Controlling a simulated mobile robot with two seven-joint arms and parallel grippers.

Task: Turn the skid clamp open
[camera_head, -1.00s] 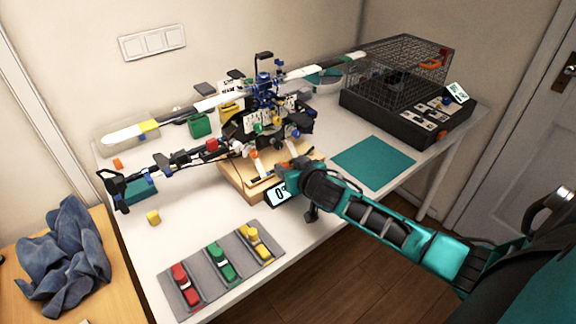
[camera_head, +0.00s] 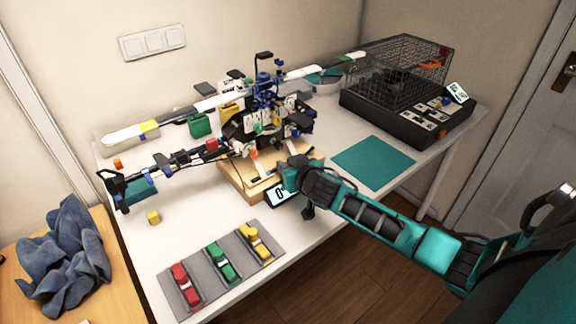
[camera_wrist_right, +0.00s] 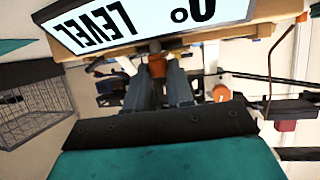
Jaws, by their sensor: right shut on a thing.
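My right gripper (camera_head: 288,174) is at the front right edge of the wooden stand (camera_head: 234,182) under the model helicopter (camera_head: 262,128). In the right wrist view, its two grey fingers (camera_wrist_right: 160,82) are shut on an orange skid clamp (camera_wrist_right: 157,66), close under the level display (camera_wrist_right: 135,22). Another orange clamp with a white part (camera_wrist_right: 221,93) shows to the right of the fingers. In the head view, the gripper hides the held clamp, so its turn angle cannot be told there. My left gripper is not in view.
A grey tray (camera_head: 205,285) with red, green and yellow pieces lies at the front of the table. A yellow cube (camera_head: 154,217) lies left of the stand. A teal mat (camera_head: 374,162) and a wire cage (camera_head: 398,72) on a black base are to the right.

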